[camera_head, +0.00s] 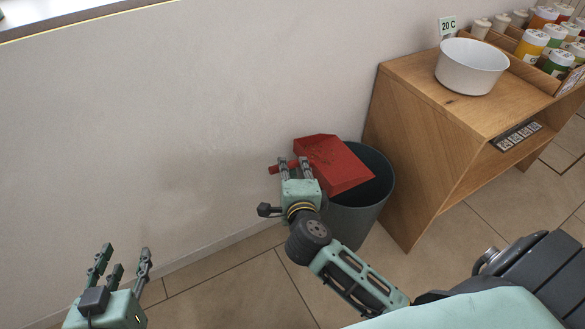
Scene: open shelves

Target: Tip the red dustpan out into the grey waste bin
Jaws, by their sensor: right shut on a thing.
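The red dustpan (335,165) is held over the grey waste bin (352,222), its pan reaching across the bin's opening. Small dark bits show on the pan's surface. My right gripper (291,168) is shut on the dustpan's red handle, which sticks out to the left of the fingers. The pan slopes down toward the lower right, over the bin's mouth. The bin's inside is mostly hidden by the pan. My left gripper (121,262) is open and empty at the lower left, well away from the dustpan and bin.
A wooden shelf unit (415,140) stands right of the bin, close to it. A white bowl (472,68) and several colourful jars (532,46) stand on top. A pale wall (190,110) runs behind the bin. Tiled floor (235,285) left of the bin is clear.

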